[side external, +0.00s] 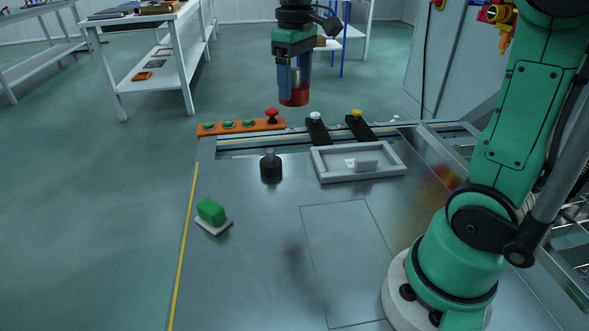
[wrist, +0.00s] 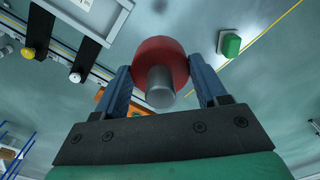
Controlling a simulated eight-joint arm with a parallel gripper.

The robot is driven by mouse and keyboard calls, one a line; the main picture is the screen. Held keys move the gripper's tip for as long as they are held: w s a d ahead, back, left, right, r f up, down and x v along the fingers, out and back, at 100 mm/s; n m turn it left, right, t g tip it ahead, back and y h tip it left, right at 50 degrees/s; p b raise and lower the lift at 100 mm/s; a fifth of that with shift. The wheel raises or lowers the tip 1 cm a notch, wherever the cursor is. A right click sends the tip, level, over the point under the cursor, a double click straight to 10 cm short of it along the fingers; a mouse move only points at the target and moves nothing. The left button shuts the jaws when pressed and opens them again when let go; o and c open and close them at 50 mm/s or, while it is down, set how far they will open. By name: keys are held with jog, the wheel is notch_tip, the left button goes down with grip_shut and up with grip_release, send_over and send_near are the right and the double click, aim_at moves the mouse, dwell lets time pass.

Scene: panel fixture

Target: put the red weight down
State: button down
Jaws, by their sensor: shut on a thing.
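The red weight (side external: 293,98) hangs in the air at the lower end of my gripper (side external: 292,82), above and behind the metal table's far side. In the wrist view the red weight (wrist: 158,58) is a round disc with a grey stem, between the two blue fingers of my gripper (wrist: 160,75). My gripper is shut on it. A black weight (side external: 271,168) with a grey stem stands upright on the table, lower than the red one and apart from it.
A grey tray (side external: 322,168) holds a small grey block (side external: 367,166). A green block (side external: 211,210) sits on a white plate at left. The table's middle and front (side external: 250,270) are clear.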

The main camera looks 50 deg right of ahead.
jog(key=s+d+m, duration=0.3)
jog(key=d, duration=0.5)
jog(key=s+d+m, duration=0.3)
jog(key=d, duration=0.5)
send_near(359, 149)
jog(key=a, duration=0.1)
jog(key=s+a+f, duration=0.1)
jog(key=a, duration=0.1)
jog(key=a+f, duration=0.1)
jog(key=shift+s+a, duration=0.35)
jog(key=shift+s, duration=0.05)
jog(key=shift+f, duration=2.35)
jog(key=shift+f, duration=0.15)
jog(key=shift+c, duration=0.2)
grip_release()
